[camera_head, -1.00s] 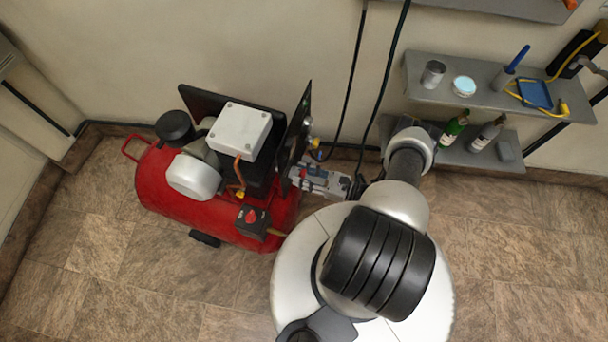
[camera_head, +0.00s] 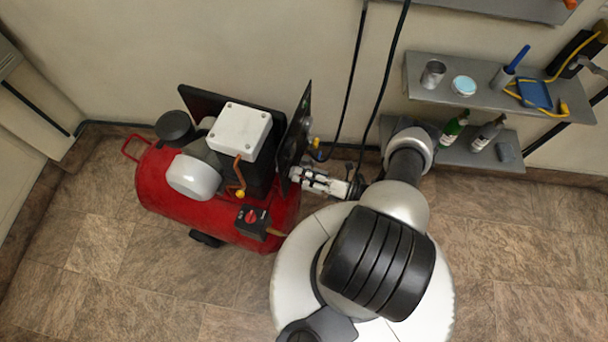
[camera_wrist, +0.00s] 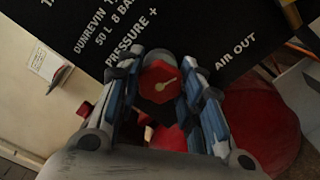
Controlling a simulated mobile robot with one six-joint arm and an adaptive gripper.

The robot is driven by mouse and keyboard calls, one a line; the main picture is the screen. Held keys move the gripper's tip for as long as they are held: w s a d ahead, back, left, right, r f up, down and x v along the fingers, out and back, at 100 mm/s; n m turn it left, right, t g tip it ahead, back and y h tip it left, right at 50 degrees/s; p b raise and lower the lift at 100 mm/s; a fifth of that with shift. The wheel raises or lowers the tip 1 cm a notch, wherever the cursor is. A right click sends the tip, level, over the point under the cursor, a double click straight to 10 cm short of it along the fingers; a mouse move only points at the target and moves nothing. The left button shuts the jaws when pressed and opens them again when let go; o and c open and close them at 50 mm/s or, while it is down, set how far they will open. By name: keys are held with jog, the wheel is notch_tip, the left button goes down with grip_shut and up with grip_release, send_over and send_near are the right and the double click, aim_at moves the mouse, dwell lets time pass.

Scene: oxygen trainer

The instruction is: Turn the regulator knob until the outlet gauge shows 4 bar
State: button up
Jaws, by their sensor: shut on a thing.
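The regulator knob (camera_wrist: 160,82) is red with a pale pointer mark. It sits on the black panel (camera_wrist: 180,25), beside the words "PRESSURE +" and "AIR OUT". My gripper (camera_wrist: 160,70) is shut on the knob, one finger on each side, in the wrist view. In the head view my gripper (camera_head: 299,174) reaches the right side of the panel (camera_head: 295,125), which is seen nearly edge-on. No gauge face can be read in either view, so the outlet pressure cannot be told.
The red compressor tank (camera_head: 165,200) stands left of my arm, with a white box (camera_head: 239,130) on top and a black switch box (camera_head: 253,221) in front. Black cables (camera_head: 352,80) hang at the wall. Shelves (camera_head: 430,91) with bottles and a cup are at the right.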

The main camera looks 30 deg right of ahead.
jog(key=m, duration=0.6)
jog(key=shift+m, duration=0.4)
dwell(0.3)
jog(key=o, duration=1.1)
jog(key=shift+c, duration=0.2)
jog(key=v, duration=1.2)
